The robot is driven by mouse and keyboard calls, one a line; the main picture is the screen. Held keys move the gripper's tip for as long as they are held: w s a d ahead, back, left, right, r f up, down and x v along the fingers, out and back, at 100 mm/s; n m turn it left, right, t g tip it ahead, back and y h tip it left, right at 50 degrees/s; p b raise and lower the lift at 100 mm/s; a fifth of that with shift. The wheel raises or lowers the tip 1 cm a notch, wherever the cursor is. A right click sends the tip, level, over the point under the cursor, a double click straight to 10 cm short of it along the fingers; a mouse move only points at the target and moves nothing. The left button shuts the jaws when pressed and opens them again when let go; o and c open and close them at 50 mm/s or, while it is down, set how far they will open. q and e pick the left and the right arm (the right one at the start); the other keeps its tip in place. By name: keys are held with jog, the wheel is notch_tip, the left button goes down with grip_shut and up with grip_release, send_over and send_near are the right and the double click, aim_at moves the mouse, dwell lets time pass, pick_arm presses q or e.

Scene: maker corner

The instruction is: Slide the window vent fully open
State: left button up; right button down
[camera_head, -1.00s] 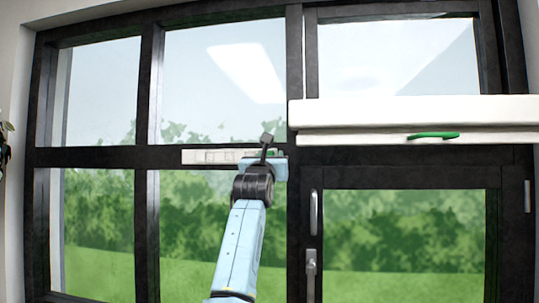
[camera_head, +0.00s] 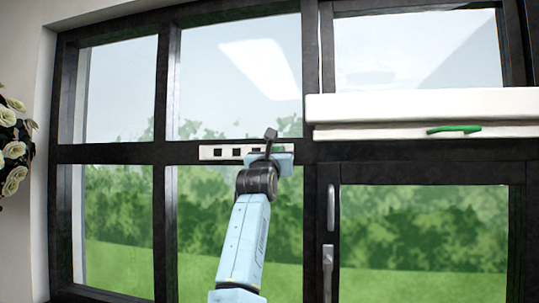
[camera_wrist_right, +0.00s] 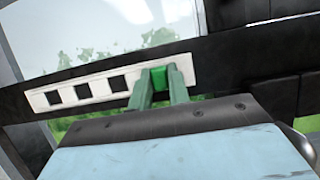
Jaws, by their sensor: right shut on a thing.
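The window vent (camera_head: 210,153) is a narrow white strip on the dark crossbar of the window. Several dark square openings show along it in the head view. It also shows in the right wrist view (camera_wrist_right: 68,92), where three dark openings are clear. A green tab (camera_wrist_right: 158,78) sits at the right part of the vent. My right gripper (camera_wrist_right: 160,88) is shut on the green tab, with its two green fingers at either side. In the head view my right gripper (camera_head: 270,150) covers the vent's right end. My left gripper is not in view.
A white blind box (camera_head: 400,108) with a green handle (camera_head: 453,129) juts out at the upper right. Below it are two window handles (camera_head: 327,262) on the dark frame. White flowers (camera_head: 14,150) stand at the far left.

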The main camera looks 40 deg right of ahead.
jog(key=shift+w+a, duration=0.15)
jog(key=shift+w, duration=0.05)
jog(key=c, duration=1.3)
grip_release()
jog(key=shift+w+a, duration=0.1)
jog(key=shift+w, duration=0.05)
pick_arm(q)
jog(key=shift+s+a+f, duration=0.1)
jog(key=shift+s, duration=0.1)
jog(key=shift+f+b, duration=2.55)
jog(key=shift+b, duration=0.05)
pick_arm(e)
jog(key=shift+v, duration=6.75)
jog(key=shift+f, duration=0.1)
